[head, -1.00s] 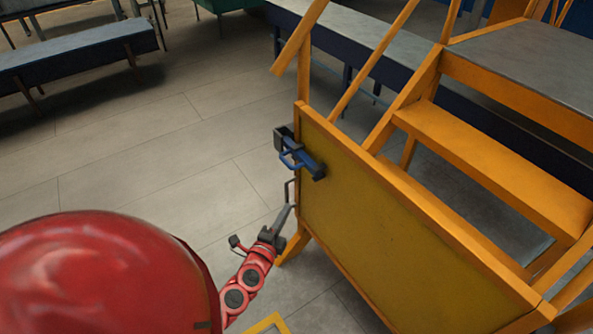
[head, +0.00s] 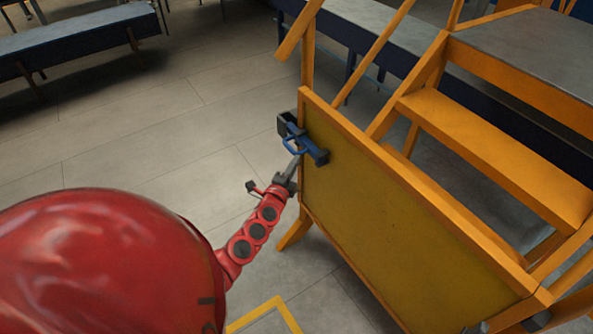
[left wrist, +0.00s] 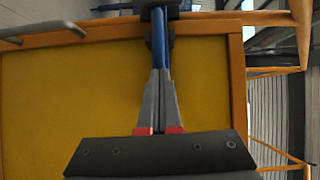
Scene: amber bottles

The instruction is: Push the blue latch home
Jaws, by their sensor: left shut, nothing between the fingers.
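The blue latch (head: 308,149) is mounted near the upper left corner of a yellow panel (head: 400,220), with a dark bracket (head: 287,124) at its outer end. It has a blue loop handle. My left gripper (head: 297,160) is shut and empty, its tips close to the handle. In the left wrist view the latch's blue bar (left wrist: 160,40) lies straight beyond the grey fingertips (left wrist: 159,72). I cannot tell whether the tips touch it. My right gripper is not in view.
The panel belongs to an orange-framed stair unit with a step (head: 500,150) and a grey top platform (head: 540,45). A grey bar handle (left wrist: 45,36) shows in the left wrist view. A bench (head: 75,45) stands far left. The floor left of the panel is clear.

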